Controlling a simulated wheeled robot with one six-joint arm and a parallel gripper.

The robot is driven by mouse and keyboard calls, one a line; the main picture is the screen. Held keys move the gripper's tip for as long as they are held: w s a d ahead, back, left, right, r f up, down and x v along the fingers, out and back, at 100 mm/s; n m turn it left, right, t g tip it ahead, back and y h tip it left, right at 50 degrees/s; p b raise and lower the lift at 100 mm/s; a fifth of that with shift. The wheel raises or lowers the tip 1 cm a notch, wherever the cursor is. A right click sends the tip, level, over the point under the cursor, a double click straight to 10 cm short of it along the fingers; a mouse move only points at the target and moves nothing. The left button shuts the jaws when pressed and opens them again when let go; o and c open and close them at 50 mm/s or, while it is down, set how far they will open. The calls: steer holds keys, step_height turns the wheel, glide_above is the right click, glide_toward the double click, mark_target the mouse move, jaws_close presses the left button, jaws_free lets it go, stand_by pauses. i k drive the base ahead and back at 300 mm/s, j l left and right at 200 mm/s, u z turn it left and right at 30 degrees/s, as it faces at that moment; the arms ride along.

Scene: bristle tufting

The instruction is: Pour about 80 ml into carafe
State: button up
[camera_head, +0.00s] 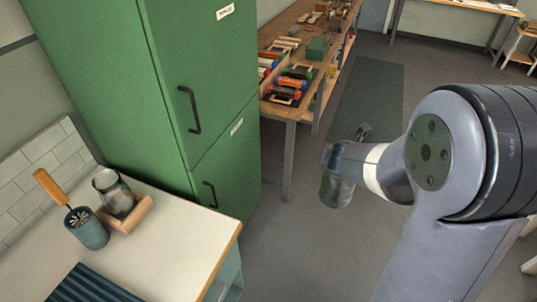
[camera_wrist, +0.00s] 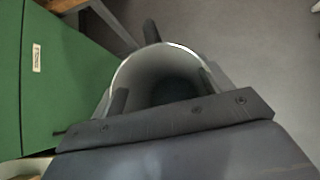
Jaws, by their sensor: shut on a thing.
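My gripper (camera_head: 350,158) is shut on a vessel (camera_head: 337,188) that looks greenish and partly see-through, held in the air over the floor to the right of the green cabinet. In the wrist view its wide open mouth and pale grey inside (camera_wrist: 160,68) face the camera, with a dark bottom; I cannot tell how much liquid is in it. A glass carafe-like vessel (camera_head: 112,188) sits in a wooden holder (camera_head: 133,217) on the counter at the left, far from my gripper. Its contents are unclear.
A workbench (camera_head: 290,112) bears tools. The floor (camera_head: 290,250) is clear.

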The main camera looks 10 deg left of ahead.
mark_target(115, 195)
steer(key=i+l+u, duration=0.1)
steer(key=i, duration=0.4)
steer(key=u, duration=3.2)
